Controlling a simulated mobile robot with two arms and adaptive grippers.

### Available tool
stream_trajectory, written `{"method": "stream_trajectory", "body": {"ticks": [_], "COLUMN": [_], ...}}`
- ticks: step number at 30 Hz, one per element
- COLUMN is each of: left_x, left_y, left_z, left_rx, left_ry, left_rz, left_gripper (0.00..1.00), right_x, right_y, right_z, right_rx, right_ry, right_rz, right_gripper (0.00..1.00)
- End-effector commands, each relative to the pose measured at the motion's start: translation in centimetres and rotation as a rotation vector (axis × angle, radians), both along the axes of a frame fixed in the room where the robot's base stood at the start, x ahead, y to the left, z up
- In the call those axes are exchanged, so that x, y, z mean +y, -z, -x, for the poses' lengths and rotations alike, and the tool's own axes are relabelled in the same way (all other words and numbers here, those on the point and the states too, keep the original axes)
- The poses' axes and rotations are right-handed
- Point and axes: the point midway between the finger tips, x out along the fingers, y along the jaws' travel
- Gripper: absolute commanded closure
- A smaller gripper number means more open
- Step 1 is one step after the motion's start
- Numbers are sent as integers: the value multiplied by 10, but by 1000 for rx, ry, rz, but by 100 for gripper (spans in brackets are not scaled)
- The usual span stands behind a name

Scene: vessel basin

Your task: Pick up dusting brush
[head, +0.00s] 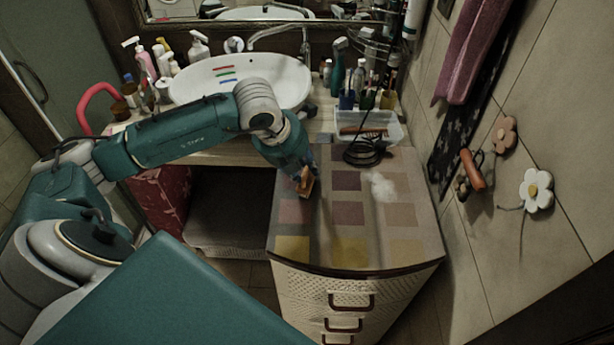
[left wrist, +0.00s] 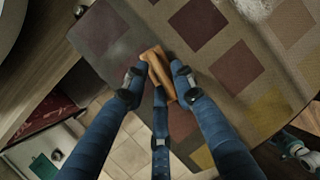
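The dusting brush, seen as a light wooden piece (head: 306,184), is at the left edge of the patterned cabinet top (head: 404,219). In the left wrist view, the wooden piece (left wrist: 157,62) lies between my left gripper's fingers (left wrist: 159,69). Their tips press against it from both sides. In the head view, my left gripper (head: 304,171) reaches down to it from above. Whether the brush still touches the cabinet top is hard to tell. Its bristles are not clearly visible. My right gripper is not in view.
A white fluffy clump (head: 382,187) lies on the cabinet top, with a coiled black cable (head: 366,150) behind it. A clear plastic bin (head: 383,127) stands at the back. The sink (head: 215,82) and several bottles are behind my left arm. The front of the cabinet top is clear.

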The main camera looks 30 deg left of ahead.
Motion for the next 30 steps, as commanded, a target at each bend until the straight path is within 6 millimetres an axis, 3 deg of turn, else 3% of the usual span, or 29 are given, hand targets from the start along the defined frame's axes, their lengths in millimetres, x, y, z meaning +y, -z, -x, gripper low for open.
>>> {"method": "stream_trajectory", "body": {"ticks": [5, 9, 23, 30], "left_x": [0, 0, 0, 0], "left_y": [1, 0, -2, -27], "left_z": [0, 0, -1, -2], "left_rx": [-1, -1, -3, -9], "left_ry": [0, 0, 0, 0], "left_rz": [0, 0, 0, 0], "left_gripper": [74, 100, 100, 100], "right_x": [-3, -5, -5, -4], "right_y": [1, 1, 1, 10], "right_z": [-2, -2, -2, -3], "right_rx": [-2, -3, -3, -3], "right_ry": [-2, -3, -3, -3], "right_rz": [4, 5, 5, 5], "right_gripper": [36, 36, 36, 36]}}
